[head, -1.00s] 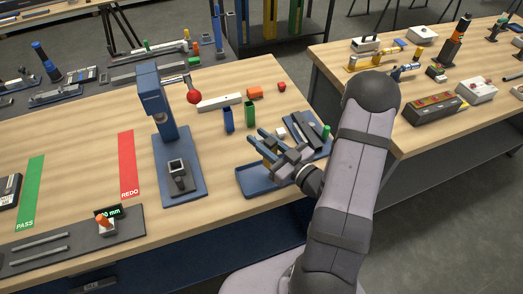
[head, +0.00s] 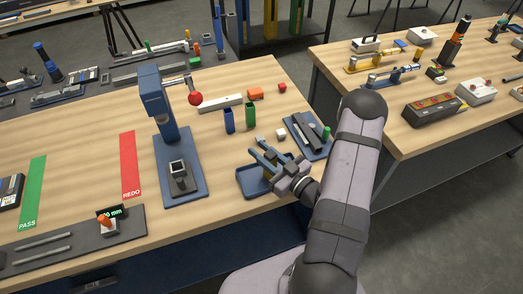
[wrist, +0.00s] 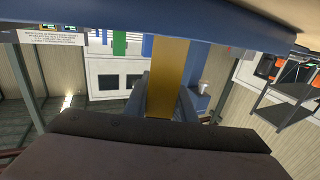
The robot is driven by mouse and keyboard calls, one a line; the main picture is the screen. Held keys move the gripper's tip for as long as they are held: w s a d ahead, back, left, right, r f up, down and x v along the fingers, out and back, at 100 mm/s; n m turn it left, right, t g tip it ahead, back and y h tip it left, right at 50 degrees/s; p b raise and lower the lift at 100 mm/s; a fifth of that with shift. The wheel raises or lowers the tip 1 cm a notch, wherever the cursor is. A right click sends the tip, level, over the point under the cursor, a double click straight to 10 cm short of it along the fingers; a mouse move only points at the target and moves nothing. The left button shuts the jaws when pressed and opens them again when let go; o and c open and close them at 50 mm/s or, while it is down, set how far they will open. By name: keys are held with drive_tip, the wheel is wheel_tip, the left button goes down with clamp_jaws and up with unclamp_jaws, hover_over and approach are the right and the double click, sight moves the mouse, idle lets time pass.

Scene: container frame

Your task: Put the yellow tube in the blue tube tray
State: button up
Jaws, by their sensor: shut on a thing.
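My gripper (head: 265,158) is shut on the yellow tube. The tube shows in the wrist view as a flat yellow strip (wrist: 167,78) between the fingers, and in the head view it is mostly hidden by the fingers. The gripper is over the right part of a shallow blue tray (head: 248,190) near the table's front edge. The tray's right side is hidden by the gripper. I cannot tell whether the tube touches the tray. A blue tube (head: 228,120) and a green tube (head: 250,115) stand upright on the table behind it.
A blue plate (head: 318,152) with dark blocks and a green cylinder lies right of the gripper, a small white block (head: 281,133) beside it. A blue press (head: 165,115) with a red ball stands left. Bare wood lies between press and tubes.

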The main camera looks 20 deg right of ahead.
drive_tip(key=shift+f, duration=0.15)
drive_tip(key=o, duration=1.1)
drive_tip(key=shift+c, duration=0.2)
drive_tip(key=shift+d, duration=0.1)
drive_tip(key=shift+s+d, duration=0.15)
drive_tip(key=shift+s, duration=0.2)
drive_tip(key=shift+b+v, duration=2)
drive_tip(key=shift+v, duration=3.6)
drive_tip(key=shift+w, duration=0.1)
